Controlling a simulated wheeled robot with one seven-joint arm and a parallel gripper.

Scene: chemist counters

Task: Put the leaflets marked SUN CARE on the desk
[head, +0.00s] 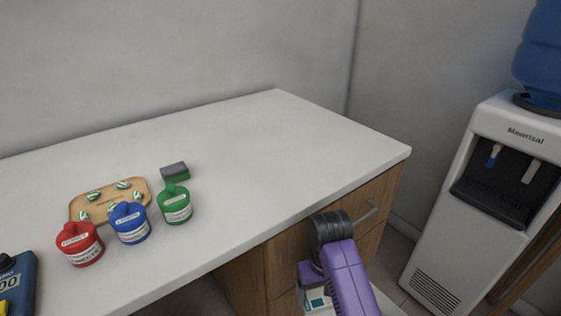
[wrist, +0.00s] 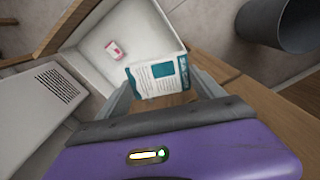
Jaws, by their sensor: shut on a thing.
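My gripper (wrist: 162,88) is shut on a white and teal leaflet or stack of leaflets (wrist: 158,76). Its print is too small to read, so I cannot confirm the SUN CARE mark. In the wrist view it is held between the two fingers, over or in an open white-lined drawer (wrist: 90,45). A teal and white bit of the leaflets (head: 317,299) shows in the head view beside my purple arm, below the desk top. The white desk (head: 290,150) is up and to the left of the arm.
On the desk stand red (head: 80,244), blue (head: 130,223) and green (head: 175,205) jars, a wooden tray (head: 143,184) with several striped sweets, and a sponge (head: 175,172). The desk's right part is clear. A water cooler (head: 485,180) stands right. A small pink-white item (wrist: 116,50) lies in the drawer.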

